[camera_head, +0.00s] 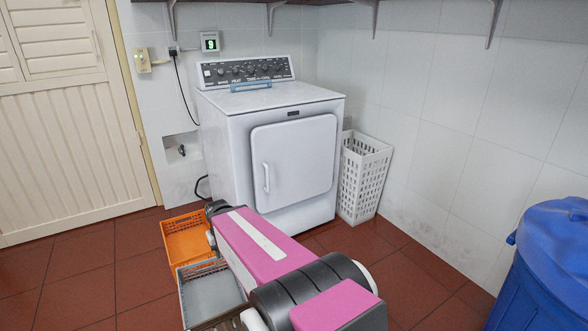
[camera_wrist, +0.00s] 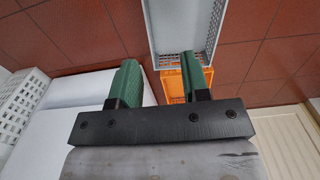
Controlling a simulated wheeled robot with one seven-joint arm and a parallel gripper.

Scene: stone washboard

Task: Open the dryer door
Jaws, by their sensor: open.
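The white dryer (camera_head: 270,135) stands against the back wall, with knobs on its upright control panel. Its square front door (camera_head: 300,160) is shut, and a white vertical handle (camera_head: 266,177) sits at the door's left edge. My arm reaches forward in front of the dryer, low and left of the door, and hides part of the dryer's lower front. In the wrist view my gripper (camera_wrist: 157,65) has its two green fingers apart with nothing between them. A white surface, apparently the dryer (camera_wrist: 75,125), lies beside the left finger. The handle cannot be made out there.
An orange crate (camera_head: 185,241) and a grey crate (camera_head: 207,291) are on the red tiled floor, left of my arm. A white laundry basket (camera_head: 362,180) stands right of the dryer. A blue bin (camera_head: 548,270) is at the right front. A louvred door (camera_head: 70,140) is at left.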

